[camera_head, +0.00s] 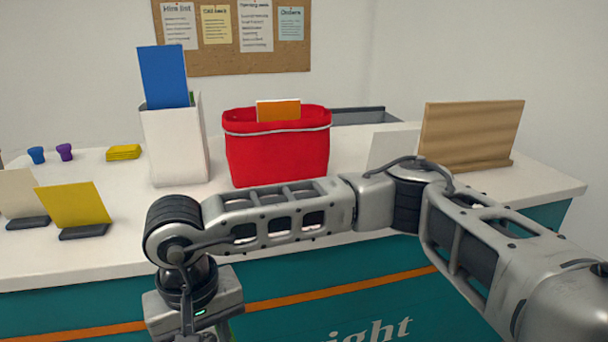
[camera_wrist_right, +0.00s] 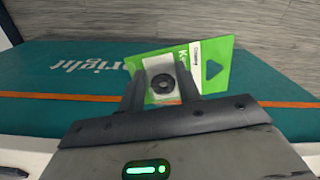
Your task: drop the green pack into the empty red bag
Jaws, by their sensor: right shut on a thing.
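The green pack (camera_wrist_right: 214,72) is between the fingers of my right gripper (camera_wrist_right: 162,82) in the right wrist view. It has a pale window with a dark ring and a triangular hole at one end. My right gripper points down in front of the teal counter front. In the head view its fingers fall below the frame. The red bag (camera_head: 276,158) stands upright on the counter, beyond my right forearm. An orange card (camera_head: 278,110) sticks up at its mouth, seemingly inside it; the bag's floor is hidden. My left gripper is not in view.
A white holder (camera_head: 175,148) with a blue card (camera_head: 163,77) stands left of the bag. A yellow card (camera_head: 74,205) on a dark stand is near the front left. A wooden board (camera_head: 470,135) stands at the right.

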